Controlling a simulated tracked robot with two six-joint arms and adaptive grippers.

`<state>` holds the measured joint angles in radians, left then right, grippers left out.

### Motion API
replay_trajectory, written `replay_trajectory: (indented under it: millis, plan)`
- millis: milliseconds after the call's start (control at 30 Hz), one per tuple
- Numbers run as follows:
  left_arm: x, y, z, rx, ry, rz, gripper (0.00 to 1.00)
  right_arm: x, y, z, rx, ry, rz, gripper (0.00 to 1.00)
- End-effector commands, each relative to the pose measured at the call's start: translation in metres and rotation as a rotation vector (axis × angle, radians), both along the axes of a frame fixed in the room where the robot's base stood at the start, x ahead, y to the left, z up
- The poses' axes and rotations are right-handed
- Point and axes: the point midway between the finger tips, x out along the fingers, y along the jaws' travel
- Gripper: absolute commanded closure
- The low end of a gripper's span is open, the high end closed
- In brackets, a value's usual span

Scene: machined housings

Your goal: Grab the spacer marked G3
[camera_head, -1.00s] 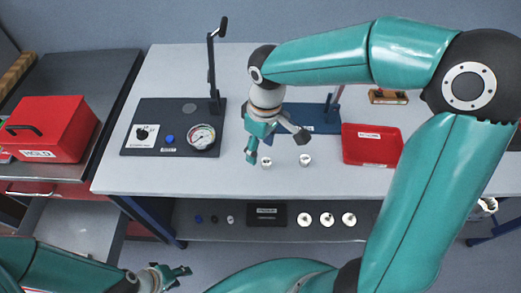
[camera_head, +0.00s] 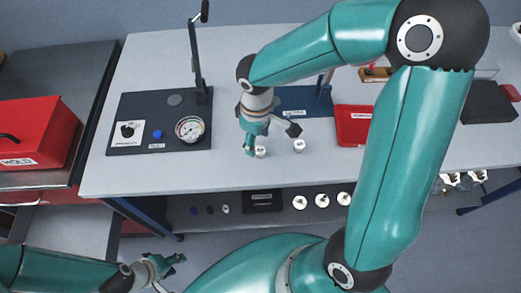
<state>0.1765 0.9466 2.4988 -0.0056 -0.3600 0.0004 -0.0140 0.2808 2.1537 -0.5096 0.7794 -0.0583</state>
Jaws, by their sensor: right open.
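Two small pale spacers stand on the white workbench: a left spacer (camera_head: 261,151) and a right spacer (camera_head: 299,146). Their markings are too small to read, so I cannot tell which is G3. My right gripper (camera_head: 270,139) is open, with one finger just beside the left spacer and partly over it in the picture. Its other finger is up near the right spacer. I cannot tell whether it touches either one.
A dark plate with a dial gauge (camera_head: 190,129) and an upright lever stands left. A blue fixture (camera_head: 295,101) is behind the spacers and a red tray (camera_head: 354,125) to their right. Several parts and a black box (camera_head: 262,201) lie on the lower shelf. A red box (camera_head: 38,130) is far left.

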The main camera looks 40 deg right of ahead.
Motion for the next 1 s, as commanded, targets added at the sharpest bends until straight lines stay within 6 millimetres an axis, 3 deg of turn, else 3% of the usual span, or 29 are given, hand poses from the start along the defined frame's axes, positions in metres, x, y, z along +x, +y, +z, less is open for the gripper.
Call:
replay_trajectory:
  millis: [400, 700, 1000]
  plan:
    - [0.000, 0.000, 0.007, 0.000, 0.000, 0.000, 0.60, -0.003, -0.006, -0.047, 0.000, 0.004, 0.000, 0.40]
    - [0.000, 0.000, 0.007, 0.000, 0.000, 0.000, 0.60, -0.003, -0.006, -0.052, 0.001, 0.000, -0.001, 0.40]
    - [0.000, 0.000, 0.007, 0.000, 0.000, 0.000, 0.60, -0.003, -0.006, -0.052, 0.001, 0.000, -0.001, 0.90]
